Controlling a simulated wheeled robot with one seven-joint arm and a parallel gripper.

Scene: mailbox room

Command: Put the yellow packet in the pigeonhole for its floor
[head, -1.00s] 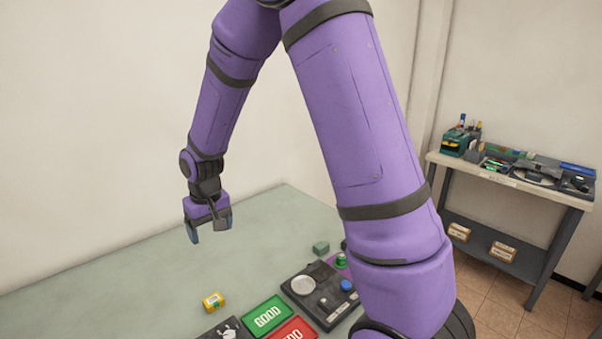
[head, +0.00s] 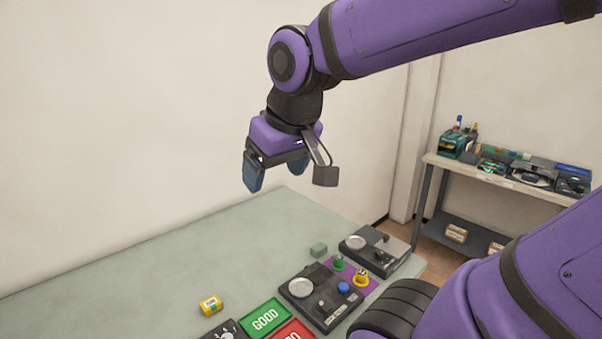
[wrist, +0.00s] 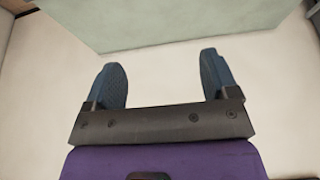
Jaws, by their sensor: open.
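A small yellow packet (head: 210,305) with a green and white label lies on the pale green table, near the bottom of the head view. My gripper (head: 277,175) is in the air above the table's back edge, up and to the right of the packet and well apart from it. Its blue fingers point down. In the wrist view my gripper (wrist: 161,80) has its two fingers wide apart with nothing between them. The packet does not show in the wrist view. No pigeonholes show in either view.
The green table (head: 130,275) is mostly bare at left. A side bench (head: 500,175) with equipment stands at right.

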